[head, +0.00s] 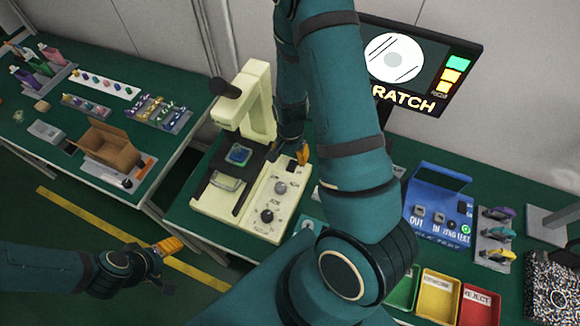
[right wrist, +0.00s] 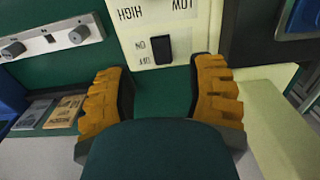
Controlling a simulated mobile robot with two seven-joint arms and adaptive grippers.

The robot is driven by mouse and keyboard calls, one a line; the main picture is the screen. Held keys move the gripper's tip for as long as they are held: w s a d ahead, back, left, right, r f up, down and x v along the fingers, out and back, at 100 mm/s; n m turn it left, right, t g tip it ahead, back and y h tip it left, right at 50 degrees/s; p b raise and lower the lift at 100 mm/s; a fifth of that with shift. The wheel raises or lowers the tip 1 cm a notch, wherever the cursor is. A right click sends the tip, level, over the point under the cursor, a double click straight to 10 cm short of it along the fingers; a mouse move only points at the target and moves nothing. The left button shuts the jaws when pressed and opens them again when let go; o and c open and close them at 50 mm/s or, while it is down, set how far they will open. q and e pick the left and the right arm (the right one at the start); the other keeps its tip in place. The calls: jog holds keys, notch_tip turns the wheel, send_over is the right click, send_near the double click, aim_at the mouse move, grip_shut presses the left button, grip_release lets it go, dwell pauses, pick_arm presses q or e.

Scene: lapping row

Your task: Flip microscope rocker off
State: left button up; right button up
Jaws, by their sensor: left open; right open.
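The cream microscope (head: 245,125) stands on the green bench, with knobs on its base panel. In the right wrist view its black rocker (right wrist: 157,47) sits on the cream panel beside ON and OFF labels, which appear upside down. Which way the rocker is pressed I cannot tell. My right gripper (head: 297,152) is over the panel's far end in the head view. In its wrist view the right gripper (right wrist: 161,68) is open and empty, its orange fingers apart on either side below the rocker. My left gripper (head: 168,246) is open and empty, away from the microscope at lower left.
A blue tester (head: 437,208) and a monitor (head: 418,70) stand right of my right arm. Green, yellow and red bins (head: 440,292) sit at the bench front. A cardboard box (head: 108,147) and racks stand on the left table. Open floor lies at lower left.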

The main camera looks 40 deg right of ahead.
aim_at(290, 170)
notch_tip(290, 170, down, 7)
jog(key=shift+f+b, duration=0.2)
jog(key=shift+b, duration=0.15)
grip_shut()
dwell(0.3)
